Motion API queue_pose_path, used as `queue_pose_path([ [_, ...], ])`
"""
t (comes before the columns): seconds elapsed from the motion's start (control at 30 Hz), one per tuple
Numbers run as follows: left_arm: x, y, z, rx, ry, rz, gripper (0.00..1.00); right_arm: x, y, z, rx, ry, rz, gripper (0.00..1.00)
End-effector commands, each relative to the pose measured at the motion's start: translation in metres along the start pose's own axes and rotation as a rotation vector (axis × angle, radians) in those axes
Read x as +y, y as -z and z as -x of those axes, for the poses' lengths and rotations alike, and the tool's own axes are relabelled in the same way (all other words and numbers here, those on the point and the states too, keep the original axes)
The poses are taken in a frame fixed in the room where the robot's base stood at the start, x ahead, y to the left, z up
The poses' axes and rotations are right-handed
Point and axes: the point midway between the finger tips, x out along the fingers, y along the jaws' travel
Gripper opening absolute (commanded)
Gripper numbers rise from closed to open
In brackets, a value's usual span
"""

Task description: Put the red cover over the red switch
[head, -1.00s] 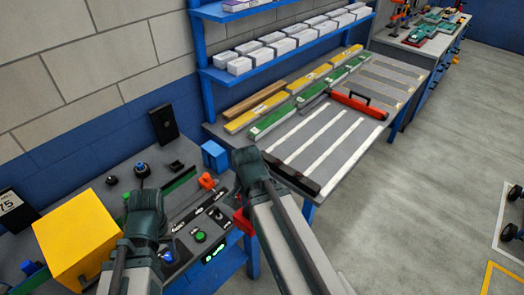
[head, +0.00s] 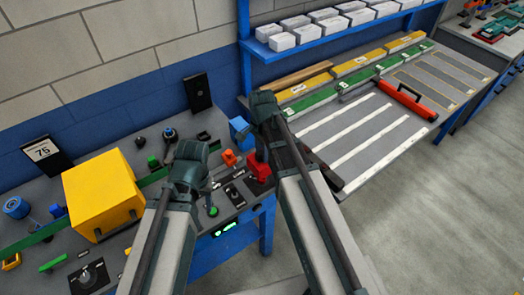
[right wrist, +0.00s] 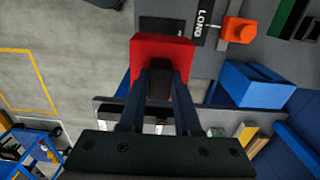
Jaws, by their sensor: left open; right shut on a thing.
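The red cover (head: 260,168) is at the right end of the switch panel (head: 150,178), under my right gripper (head: 261,152). In the right wrist view, my right gripper (right wrist: 160,78) is shut on the red cover (right wrist: 147,46), which fills the space just beyond the fingers. I cannot tell whether the cover touches the panel. No red switch can be made out; the cover and gripper hide what lies behind them. My left gripper (head: 188,172) is over the panel left of the cover, holding nothing that I can see; its fingertips are mostly hidden.
An orange block (head: 228,157) sits just left of the cover, with a blue box (head: 240,130) behind it. A large yellow box (head: 103,195) stands on the left. Black and green knobs dot the panel. A bench with strips (head: 375,125) is on the right.

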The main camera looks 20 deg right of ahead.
Motion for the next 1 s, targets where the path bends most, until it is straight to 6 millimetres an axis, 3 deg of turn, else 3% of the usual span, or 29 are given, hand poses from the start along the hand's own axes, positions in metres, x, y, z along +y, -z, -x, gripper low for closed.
queue_pose_path([
  [0.27,0.001,0.000,-0.005,0.000,0.000,0.000,0.50,-0.001,-0.001,-0.005,0.000,0.000,0.000,0.00],
  [0.7,0.003,0.002,-0.030,0.000,0.000,0.001,0.50,0.000,0.000,-0.030,0.000,0.001,0.000,0.00],
  [1.0,0.003,0.002,-0.030,0.000,0.000,0.001,0.50,0.000,0.000,-0.030,0.000,0.001,0.000,0.00],
])
